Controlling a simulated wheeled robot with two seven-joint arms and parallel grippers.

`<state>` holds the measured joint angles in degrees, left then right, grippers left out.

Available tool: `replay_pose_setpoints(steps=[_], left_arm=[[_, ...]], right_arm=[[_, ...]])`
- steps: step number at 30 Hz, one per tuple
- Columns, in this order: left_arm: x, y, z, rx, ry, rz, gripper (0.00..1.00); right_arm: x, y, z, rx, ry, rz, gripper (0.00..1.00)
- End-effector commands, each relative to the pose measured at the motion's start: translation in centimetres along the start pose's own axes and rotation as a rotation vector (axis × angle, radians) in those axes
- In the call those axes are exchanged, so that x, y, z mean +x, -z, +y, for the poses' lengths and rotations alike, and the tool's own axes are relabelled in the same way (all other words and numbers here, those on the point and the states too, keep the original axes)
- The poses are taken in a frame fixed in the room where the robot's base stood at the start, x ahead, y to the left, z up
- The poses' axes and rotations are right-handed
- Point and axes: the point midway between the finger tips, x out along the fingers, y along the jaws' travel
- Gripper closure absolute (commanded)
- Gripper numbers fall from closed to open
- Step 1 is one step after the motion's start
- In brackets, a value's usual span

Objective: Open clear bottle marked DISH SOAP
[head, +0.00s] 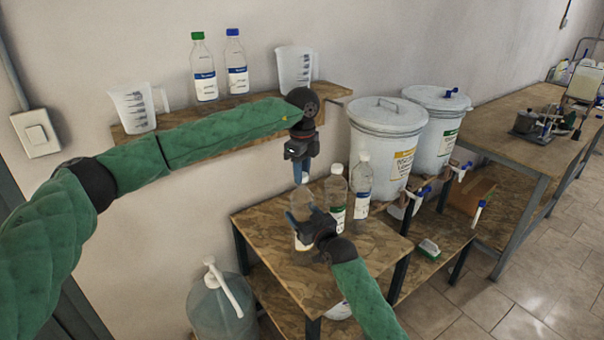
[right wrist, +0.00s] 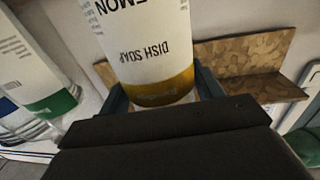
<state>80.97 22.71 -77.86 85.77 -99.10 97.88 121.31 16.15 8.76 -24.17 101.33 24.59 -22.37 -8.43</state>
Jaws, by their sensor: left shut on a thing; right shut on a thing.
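The clear bottle (head: 301,196) is upright over the near wooden table, its middle partly hidden by my right gripper. In the right wrist view its white label with a mustard band (right wrist: 163,75) reads DISH SOAP upside down. My right gripper (head: 308,222) is shut around the bottle's body at the label. My left gripper (head: 301,175) comes down from above and is shut on the bottle's top. The cap is hidden between its fingers, so I cannot tell whether it is still seated on the neck.
Two capped clear bottles (head: 336,197) (head: 361,182) stand just right, one with a green-banded label. Two white drums (head: 385,145) (head: 437,120) with blue taps stand behind. A wall shelf (head: 240,111) holds jugs and bottles. A large jug with a pump (head: 220,305) is at lower left.

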Motion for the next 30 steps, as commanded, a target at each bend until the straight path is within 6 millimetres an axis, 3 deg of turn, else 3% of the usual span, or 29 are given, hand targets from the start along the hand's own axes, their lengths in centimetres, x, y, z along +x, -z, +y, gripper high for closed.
replay_pose_setpoints(steps=[24,30], left_arm=[[-1.4,0.0,0.0,0.000,0.000,0.001,0.98],[-2.8,0.0,0.0,0.001,0.000,0.001,0.98]], right_arm=[[0.0,-0.1,0.0,0.000,0.000,-0.001,0.98],[0.0,-0.1,0.0,0.000,0.000,-0.001,0.98]])
